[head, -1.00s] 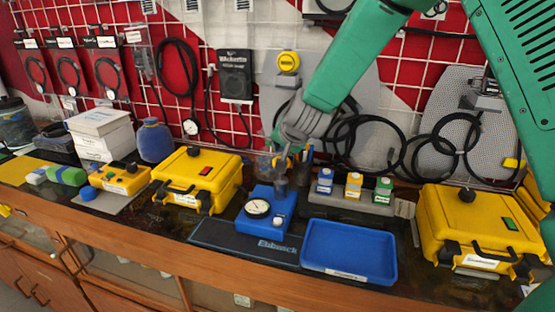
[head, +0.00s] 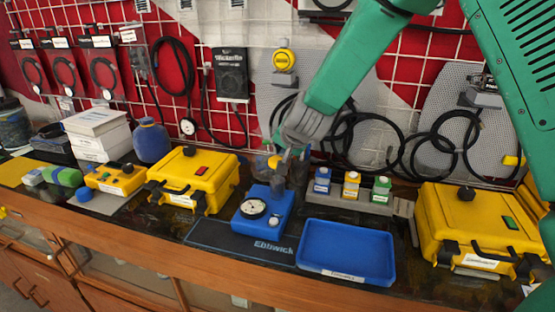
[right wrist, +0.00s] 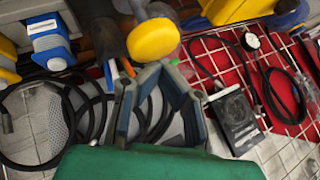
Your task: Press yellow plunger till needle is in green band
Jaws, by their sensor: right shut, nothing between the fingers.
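The blue regulator block (head: 277,205) stands on the dark mat, with a round white dial (head: 253,208) on its front left. The needle and any green band are too small to read. The yellow plunger (head: 274,161) shows partly behind my right gripper (head: 283,163), above a grey cylinder at the back of the block. In the right wrist view the plunger's round yellow cap (right wrist: 153,39) lies just beyond my right fingertips (right wrist: 162,68). The right gripper is shut and empty. I cannot tell whether it touches the cap. My left gripper is out of view.
An empty blue tray (head: 346,250) lies right of the block. A grey rack (head: 402,207) with several small bottles stands behind it. Yellow cases stand left (head: 196,177) and right (head: 472,228). Black hoses hang on the wall grid behind.

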